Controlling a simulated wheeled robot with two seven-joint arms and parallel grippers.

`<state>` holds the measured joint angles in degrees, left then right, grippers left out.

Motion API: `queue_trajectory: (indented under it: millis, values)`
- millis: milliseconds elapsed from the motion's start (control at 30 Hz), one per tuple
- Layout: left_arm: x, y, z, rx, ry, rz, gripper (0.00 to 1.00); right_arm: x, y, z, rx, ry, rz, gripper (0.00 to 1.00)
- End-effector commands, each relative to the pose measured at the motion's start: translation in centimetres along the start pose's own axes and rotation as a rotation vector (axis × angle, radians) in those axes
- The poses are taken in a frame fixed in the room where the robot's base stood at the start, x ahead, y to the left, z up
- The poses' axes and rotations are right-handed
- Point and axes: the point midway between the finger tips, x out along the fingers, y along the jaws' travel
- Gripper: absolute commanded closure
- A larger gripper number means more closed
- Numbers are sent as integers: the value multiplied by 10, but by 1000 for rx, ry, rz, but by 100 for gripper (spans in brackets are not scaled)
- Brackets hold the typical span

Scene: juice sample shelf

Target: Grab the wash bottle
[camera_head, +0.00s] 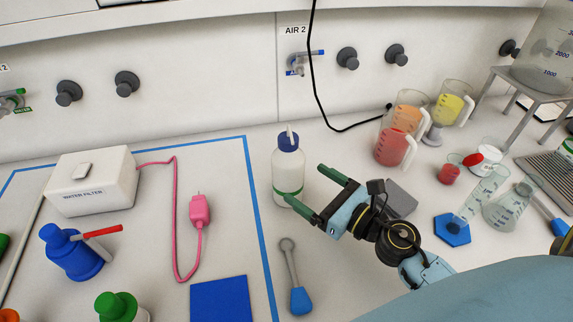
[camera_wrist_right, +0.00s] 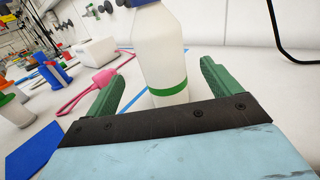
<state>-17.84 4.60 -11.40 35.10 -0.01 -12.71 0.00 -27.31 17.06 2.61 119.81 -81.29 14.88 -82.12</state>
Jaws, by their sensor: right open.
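The white wash bottle (camera_head: 287,172) with a blue cap, white nozzle and green band stands upright on the bench, right of the blue tape line. My right gripper (camera_head: 306,186) is open beside the bottle's lower right side, its green fingers pointing toward it. In the right wrist view the bottle (camera_wrist_right: 162,52) stands ahead, between the two open fingers in the picture. Its cap top is cut off there. I cannot tell whether the fingers touch it. My left gripper is not in view.
A spoon-like tool with a blue handle (camera_head: 301,300) lies in front of the bottle. A grey block (camera_head: 401,195) sits behind my right wrist. Jugs, including a red one (camera_head: 392,150), stand right. A water filter box (camera_head: 92,182) and blue bottle (camera_head: 75,255) are left.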

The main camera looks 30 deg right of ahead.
Motion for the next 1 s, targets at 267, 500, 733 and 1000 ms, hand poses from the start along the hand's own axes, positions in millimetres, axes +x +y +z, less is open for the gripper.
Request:
queue_trajectory:
  millis: [267,500,733,1000]
  values:
    - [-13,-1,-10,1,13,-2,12,34,0,2,0,-2,-1,11]
    - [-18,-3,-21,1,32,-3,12,55,-1,1,2,-3,-1,11]
    - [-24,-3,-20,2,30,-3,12,84,-1,-1,1,-2,0,11]
    - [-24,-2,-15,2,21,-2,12,88,-1,-3,1,1,0,11]
